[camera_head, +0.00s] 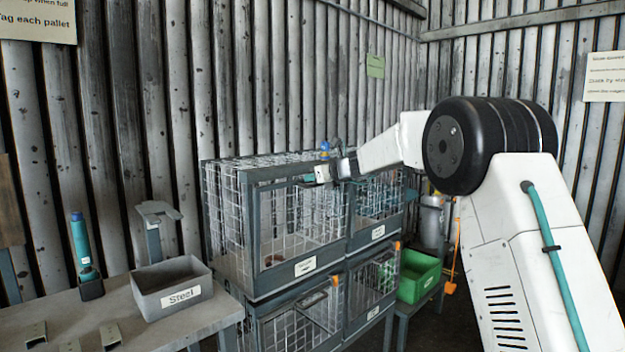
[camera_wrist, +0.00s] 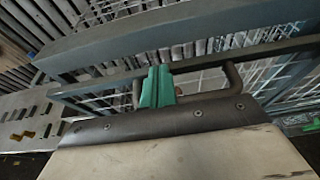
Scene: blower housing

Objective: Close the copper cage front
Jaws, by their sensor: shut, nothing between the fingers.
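A stack of dark-framed wire-mesh cages (camera_head: 252,225) stands against the corrugated wall, two wide and two high. The label on the upper left cage (camera_head: 305,266) is too small to read, so I cannot tell which cage is copper. No mesh shows clearly across that cage's front opening. My gripper (camera_head: 324,173) is at the top front edge of the upper cages, near where the two meet. In the wrist view, its green fingertips (camera_wrist: 157,87) are together and empty, beside a dark curved handle (camera_wrist: 234,80) on a frame bar. Contact cannot be told.
A grey bin labelled Steel (camera_head: 172,290) sits on the workbench (camera_head: 95,315) at left, with a blue-green bottle-like tool (camera_head: 82,245) beyond it. A green bin (camera_head: 417,276) stands right of the cages. Orange tags (camera_head: 335,281) show on the lower cages.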

